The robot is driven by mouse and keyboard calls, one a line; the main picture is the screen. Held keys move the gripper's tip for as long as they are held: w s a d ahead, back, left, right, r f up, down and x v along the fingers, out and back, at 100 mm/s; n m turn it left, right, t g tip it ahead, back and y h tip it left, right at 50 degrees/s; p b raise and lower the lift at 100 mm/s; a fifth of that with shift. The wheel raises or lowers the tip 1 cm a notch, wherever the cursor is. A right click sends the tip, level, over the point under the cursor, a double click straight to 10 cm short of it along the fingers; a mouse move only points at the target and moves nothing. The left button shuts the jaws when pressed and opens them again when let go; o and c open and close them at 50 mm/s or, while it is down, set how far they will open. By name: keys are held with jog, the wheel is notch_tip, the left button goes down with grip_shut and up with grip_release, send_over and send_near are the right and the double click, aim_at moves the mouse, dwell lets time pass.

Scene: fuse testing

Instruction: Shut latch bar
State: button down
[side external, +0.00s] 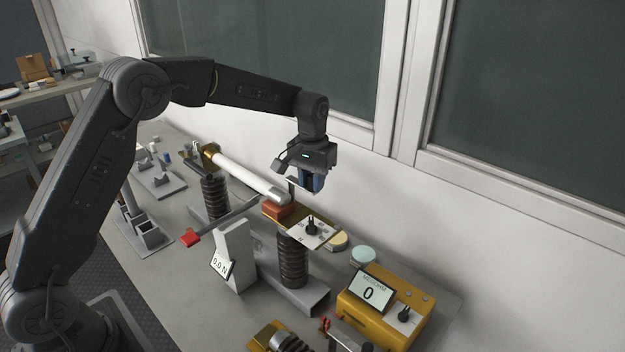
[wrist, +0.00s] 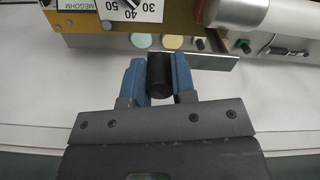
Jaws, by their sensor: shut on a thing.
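My gripper (side external: 312,183) is by the metal-capped end of the white fuse tube. In the wrist view its blue fingers (wrist: 159,80) are shut on a black round handle (wrist: 159,76), which looks like the latch bar's grip. A dark upright piece (side external: 291,188) stands beside the fuse cap, partly hidden by my gripper; I cannot tell how it joins the handle. The white fuse tube (side external: 245,177) spans two dark ribbed posts, and its silver cap (wrist: 225,18) shows in the wrist view. The bar's angle cannot be told.
A brass plate (side external: 268,215) with a dial (side external: 311,227) tops the near post (side external: 292,262). A red-ended lever (side external: 191,237) and a display reading 0.0 N (side external: 220,263) stand left. A yellow meter (side external: 385,307) reads 0. Wall and window frame stand close behind the bench.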

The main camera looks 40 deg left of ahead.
aim_at(270, 206)
jog(key=shift+s, duration=0.1)
jog(key=s+a+m, duration=0.1)
jog(key=s+m, duration=0.1)
jog(key=m, duration=0.2)
jog(key=s+a+m, duration=0.2)
jog(key=m, duration=0.3)
jog(key=s+a+m, duration=0.1)
jog(key=s+m, duration=0.1)
jog(key=m, duration=0.2)
jog(key=shift+s+a, duration=0.25)
jog(key=shift+a, duration=0.05)
jog(key=shift+s+a+m, duration=0.1)
jog(key=shift+a+m, duration=0.6)
jog(key=shift+m, duration=0.5)
jog(key=shift+s+a+m, duration=0.1)
jog(key=shift+a+m, duration=0.55)
jog(key=shift+m, duration=0.55)
jog(key=c, duration=0.9)
grip_release()
jog(key=shift+c, duration=0.2)
jog(key=shift+r, duration=0.1)
